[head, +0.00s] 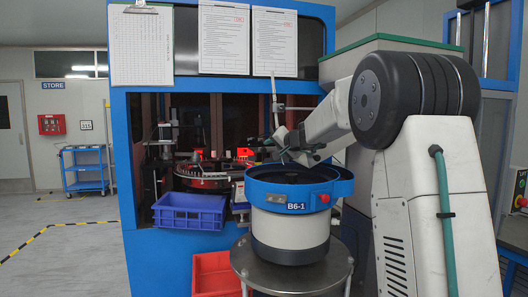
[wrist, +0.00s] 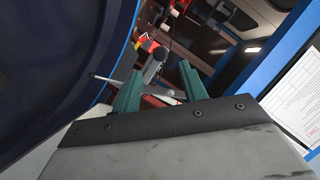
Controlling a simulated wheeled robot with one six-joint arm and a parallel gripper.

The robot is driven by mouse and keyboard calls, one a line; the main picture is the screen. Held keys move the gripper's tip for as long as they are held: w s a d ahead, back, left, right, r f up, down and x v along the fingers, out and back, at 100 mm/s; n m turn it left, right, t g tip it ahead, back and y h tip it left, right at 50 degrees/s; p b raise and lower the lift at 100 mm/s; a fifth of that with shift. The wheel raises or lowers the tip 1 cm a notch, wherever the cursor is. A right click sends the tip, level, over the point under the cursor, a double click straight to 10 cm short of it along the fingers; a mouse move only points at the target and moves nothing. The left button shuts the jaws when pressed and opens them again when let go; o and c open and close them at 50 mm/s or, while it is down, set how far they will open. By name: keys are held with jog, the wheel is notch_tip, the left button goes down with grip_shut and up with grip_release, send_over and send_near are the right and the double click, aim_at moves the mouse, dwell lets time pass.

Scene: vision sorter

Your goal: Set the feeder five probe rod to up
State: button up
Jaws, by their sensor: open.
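In the wrist view, my gripper (wrist: 158,72) is open, its two green fingers spread apart. A thin pale rod (wrist: 104,79), which looks like the probe rod, runs sideways beyond the fingers, its left end over the dark bowl. A grey post or bracket (wrist: 151,68) with a red part on top shows between the fingers. I cannot tell whether the fingers touch the rod. In the head view, my gripper (head: 296,150) is above the back rim of the blue-rimmed feeder bowl (head: 270,192), labelled B6-1. The rod is not clear there.
A blue machine frame (head: 128,190) with hanging paper sheets stands behind the bowl. A blue bin (head: 187,222) is left of the bowl, and a red bin (head: 212,275) stands below. A round metal table (head: 245,270) carries the feeder. Floor at far left is open.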

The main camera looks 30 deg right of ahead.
aim_at(265, 149)
jog(key=x, duration=0.7)
jog(key=shift+w+a, duration=0.1)
jog(key=shift+a, duration=0.05)
grip_shut()
